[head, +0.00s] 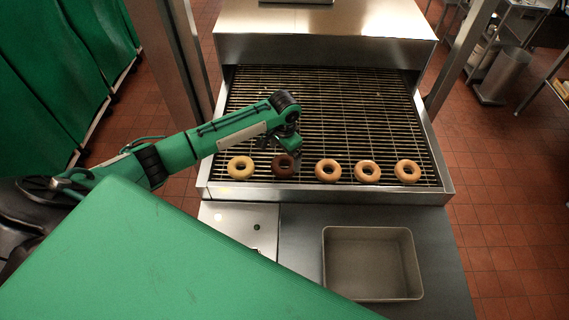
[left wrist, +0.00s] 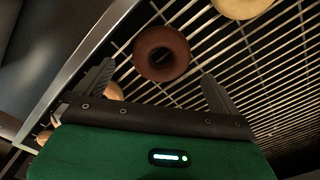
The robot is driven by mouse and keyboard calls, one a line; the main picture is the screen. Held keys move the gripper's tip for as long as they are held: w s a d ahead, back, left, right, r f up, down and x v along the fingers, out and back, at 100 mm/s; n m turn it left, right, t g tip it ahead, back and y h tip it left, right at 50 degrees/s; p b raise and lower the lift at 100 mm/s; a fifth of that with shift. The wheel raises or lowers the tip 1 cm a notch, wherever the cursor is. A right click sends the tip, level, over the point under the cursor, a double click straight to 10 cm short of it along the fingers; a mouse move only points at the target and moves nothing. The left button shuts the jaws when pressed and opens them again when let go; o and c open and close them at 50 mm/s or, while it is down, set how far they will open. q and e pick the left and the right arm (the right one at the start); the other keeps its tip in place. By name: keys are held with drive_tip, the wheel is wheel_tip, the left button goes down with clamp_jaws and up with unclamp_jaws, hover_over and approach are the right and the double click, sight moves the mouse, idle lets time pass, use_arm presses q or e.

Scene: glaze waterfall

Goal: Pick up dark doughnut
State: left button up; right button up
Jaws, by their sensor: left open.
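The dark doughnut (head: 283,166) lies flat on the wire conveyor (head: 330,95), second from the left in a row of doughnuts. My left gripper (head: 287,144) is just above and behind it in the head view. In the left wrist view the dark doughnut (left wrist: 161,54) is beyond the fingertips and roughly between them. The two fingers of my left gripper (left wrist: 158,84) are spread apart with nothing between them. My right gripper is in neither view.
A pale doughnut (head: 241,167) lies left of the dark one, and golden doughnuts (head: 327,170) lie to its right. A metal rim (head: 330,195) borders the conveyor's front. An empty rectangular pan (head: 372,290) sits on the steel counter (head: 300,240) in front.

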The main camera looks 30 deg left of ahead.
sight(285, 162)
use_arm(q)
drive_tip(key=shift+w+f, duration=0.1)
drive_tip(key=shift+f, duration=0.25)
drive_tip(key=shift+f+p, duration=0.45)
wheel_tip(285, 162, down, 3)
drive_tip(key=shift+w+f+p, duration=0.15)
drive_tip(key=shift+p, duration=0.55)
drive_tip(key=shift+f, duration=0.55)
drive_tip(key=c, duration=0.9)
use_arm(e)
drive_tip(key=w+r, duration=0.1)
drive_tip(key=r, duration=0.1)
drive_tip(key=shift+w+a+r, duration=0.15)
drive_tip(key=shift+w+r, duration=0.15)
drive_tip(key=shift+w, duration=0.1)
